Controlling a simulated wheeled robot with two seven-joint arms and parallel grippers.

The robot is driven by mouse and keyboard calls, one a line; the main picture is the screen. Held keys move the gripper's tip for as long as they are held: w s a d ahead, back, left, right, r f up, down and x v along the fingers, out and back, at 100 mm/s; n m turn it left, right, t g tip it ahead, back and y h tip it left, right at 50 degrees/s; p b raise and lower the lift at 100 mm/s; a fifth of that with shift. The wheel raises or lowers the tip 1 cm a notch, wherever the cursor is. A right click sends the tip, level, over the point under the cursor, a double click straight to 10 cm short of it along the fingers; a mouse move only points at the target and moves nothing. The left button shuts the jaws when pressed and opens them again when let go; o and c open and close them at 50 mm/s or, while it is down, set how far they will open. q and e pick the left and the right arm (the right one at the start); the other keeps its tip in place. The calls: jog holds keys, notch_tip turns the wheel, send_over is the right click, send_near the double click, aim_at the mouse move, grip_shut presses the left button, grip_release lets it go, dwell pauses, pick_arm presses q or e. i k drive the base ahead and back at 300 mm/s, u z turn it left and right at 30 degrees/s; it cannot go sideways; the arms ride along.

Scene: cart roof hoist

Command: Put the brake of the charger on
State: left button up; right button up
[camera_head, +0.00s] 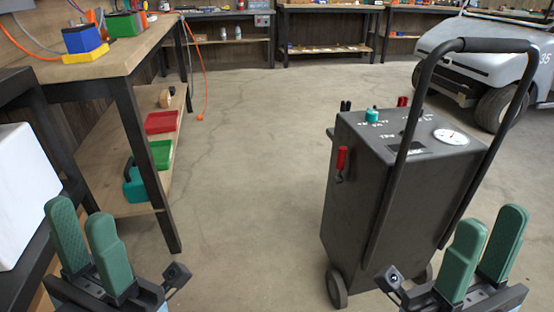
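The charger (365,185) is a dark grey box on wheels, standing upright on the floor right of centre. A black tube handle (425,95) rises over it. Its top carries a round white gauge (450,137) and a teal knob (372,115). A red-handled part (341,160) is on its left side; I cannot tell whether it is the brake. One wheel (337,289) shows at the lower left; the other is partly hidden. My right gripper (491,222) is open and empty, in front of the charger's lower right. My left gripper (82,215) is open and empty at the lower left.
A wooden workbench (105,65) with a lower shelf stands on the left, holding bins and tools. A white box (22,190) is near my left gripper. A grey cart (480,60) stands at the back right. The floor (250,170) between bench and charger is clear.

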aim_at(342, 151)
jog(key=u, duration=0.55)
jog(key=i, duration=2.05)
jog(key=z, duration=0.3)
jog(key=k, duration=0.65)
jog(key=z, duration=1.4)
